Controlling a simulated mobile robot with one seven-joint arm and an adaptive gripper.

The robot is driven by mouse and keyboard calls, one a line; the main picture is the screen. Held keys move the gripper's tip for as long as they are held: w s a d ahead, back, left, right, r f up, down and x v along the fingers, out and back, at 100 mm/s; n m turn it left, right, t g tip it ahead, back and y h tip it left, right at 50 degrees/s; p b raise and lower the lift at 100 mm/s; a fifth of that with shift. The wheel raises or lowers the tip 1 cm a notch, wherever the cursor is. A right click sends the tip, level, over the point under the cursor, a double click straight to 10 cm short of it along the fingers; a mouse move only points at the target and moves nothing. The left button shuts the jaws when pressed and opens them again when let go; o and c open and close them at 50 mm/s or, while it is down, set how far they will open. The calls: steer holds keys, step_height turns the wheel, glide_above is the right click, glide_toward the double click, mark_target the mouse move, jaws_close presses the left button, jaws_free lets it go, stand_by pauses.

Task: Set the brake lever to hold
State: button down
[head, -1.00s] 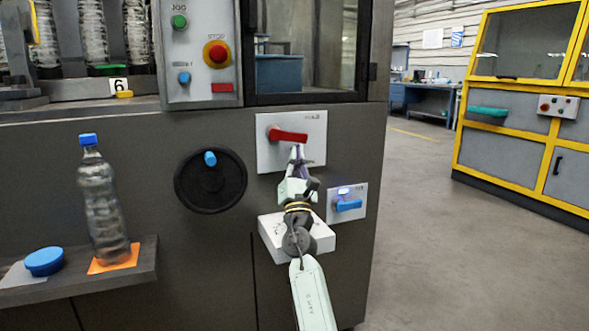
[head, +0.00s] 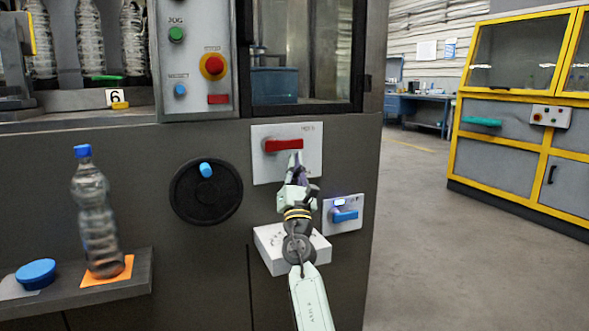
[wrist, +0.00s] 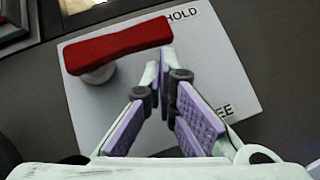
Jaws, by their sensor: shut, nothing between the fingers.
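The brake lever (head: 284,145) is a red bar on a pale plate (head: 262,172) on the machine's front. In the head view it lies about level, pivot at left, free end at right. In the wrist view the red lever (wrist: 120,45) has its free end beside the printed word HOLD (wrist: 183,14). A lower label, partly hidden by my fingers, ends in "EE" (wrist: 225,112). My gripper (head: 295,156) is just below the lever's free end. In the wrist view my gripper's fingertips (wrist: 167,58) are together and empty, at or very near the lever's underside; contact is unclear.
A blue switch (head: 345,216) on a small plate is right of my wrist. A white block (head: 268,245) juts out behind my arm. A black handwheel (head: 206,205) is at left, beyond it a shelf (head: 135,280) with a bottle (head: 96,215). Open floor lies right.

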steer(key=v, duration=1.2)
